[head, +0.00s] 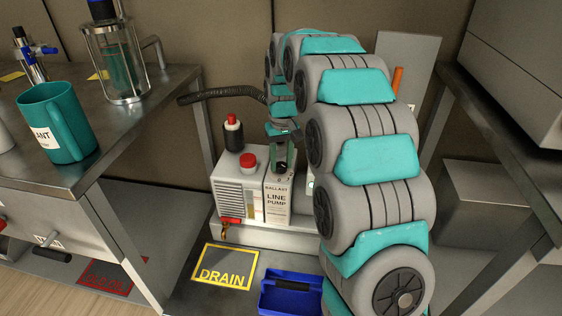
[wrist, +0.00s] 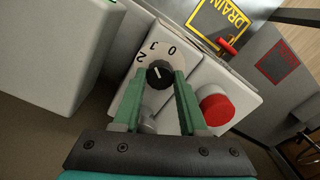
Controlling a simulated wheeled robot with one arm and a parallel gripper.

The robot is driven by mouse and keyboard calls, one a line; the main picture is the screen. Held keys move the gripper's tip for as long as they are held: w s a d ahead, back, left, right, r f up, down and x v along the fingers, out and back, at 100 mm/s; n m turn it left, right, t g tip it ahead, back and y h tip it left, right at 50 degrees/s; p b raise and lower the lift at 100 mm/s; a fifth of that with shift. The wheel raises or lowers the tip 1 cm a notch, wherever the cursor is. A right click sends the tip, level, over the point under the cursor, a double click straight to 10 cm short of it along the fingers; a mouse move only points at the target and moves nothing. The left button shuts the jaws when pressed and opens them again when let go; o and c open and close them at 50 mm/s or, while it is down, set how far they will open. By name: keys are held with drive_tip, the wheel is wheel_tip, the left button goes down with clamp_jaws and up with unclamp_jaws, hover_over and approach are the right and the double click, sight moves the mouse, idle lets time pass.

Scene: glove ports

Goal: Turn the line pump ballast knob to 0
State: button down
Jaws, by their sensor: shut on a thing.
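The line pump (head: 277,203) is a pale box labelled BALLAST and LINE PUMP in the head view. The black ballast knob (wrist: 159,74) sits on a pale dial plate marked 0, 1 and 2 in the wrist view. A short white pointer line on the knob points to the upper left, towards the 1 and 2 side and away from the 0. My gripper (wrist: 162,80) has its green fingers on both sides of the knob, shut on it. In the head view my gripper (head: 283,150) comes down onto the pump top from above, largely hiding the knob.
A red button (wrist: 215,108) stands beside the knob; it also shows in the head view (head: 248,161). A blue tray (head: 290,292) and a yellow DRAIN sign (head: 224,267) lie in front. A bench with a teal mug (head: 62,128) is left.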

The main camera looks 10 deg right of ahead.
sight(282, 165)
drive_tip(key=m, duration=0.5)
drive_tip(key=shift+r+m, duration=0.1)
drive_tip(key=shift+m, duration=0.2)
drive_tip(key=m+p, duration=0.1)
drive_tip(key=m, duration=0.4)
drive_tip(key=shift+m, duration=0.3)
drive_tip(key=shift+c, duration=2.2)
unclamp_jaws()
wheel_tip(282, 165, up, 8)
drive_tip(key=shift+s+d+f, duration=0.1)
drive_tip(key=shift+s+f, duration=0.05)
drive_tip(key=shift+f, duration=0.05)
